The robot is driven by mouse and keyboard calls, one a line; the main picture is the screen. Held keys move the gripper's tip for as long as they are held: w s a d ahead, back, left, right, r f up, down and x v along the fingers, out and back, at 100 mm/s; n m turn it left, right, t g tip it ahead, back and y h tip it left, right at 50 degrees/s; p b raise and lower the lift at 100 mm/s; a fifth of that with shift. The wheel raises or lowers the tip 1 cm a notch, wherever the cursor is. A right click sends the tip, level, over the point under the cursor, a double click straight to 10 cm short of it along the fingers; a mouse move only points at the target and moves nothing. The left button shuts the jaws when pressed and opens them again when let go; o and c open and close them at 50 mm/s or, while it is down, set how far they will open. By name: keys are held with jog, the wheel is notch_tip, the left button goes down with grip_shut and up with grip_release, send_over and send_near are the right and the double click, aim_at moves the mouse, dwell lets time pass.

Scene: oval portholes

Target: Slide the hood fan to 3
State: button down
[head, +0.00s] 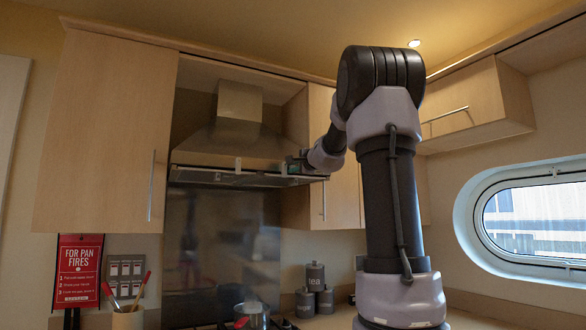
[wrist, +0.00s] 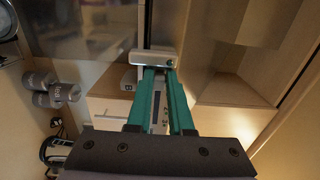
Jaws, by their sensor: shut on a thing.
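The steel range hood (head: 238,135) hangs between wall cupboards, with a thin front strip (head: 232,178) along its lower edge. My gripper (head: 292,166) is at the right end of this strip. In the wrist view my gripper (wrist: 158,73) has two green fingers shut on a small pale metal block (wrist: 150,57), which looks like the hood's fan slider. A strip with small dark marks shows between the fingers, too small to read for sure. The slider's exact setting cannot be told. My gripper hides part of the slider in the head view.
Wall cupboards flank the hood at left (head: 105,130) and right (head: 345,205). Below are a pot (head: 252,315) on the hob, grey canisters (head: 315,278) and a utensil pot (head: 127,318). An oval porthole (head: 530,225) is at the right.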

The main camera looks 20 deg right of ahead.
jog(key=d, duration=0.9)
jog(key=shift+w+d, duration=0.15)
jog(key=shift+d, duration=0.05)
jog(key=c, duration=0.8)
grip_release()
jog(key=shift+d, duration=0.1)
jog(key=s, duration=1)
jog(key=shift+s+d, duration=0.15)
jog(key=shift+s, duration=0.25)
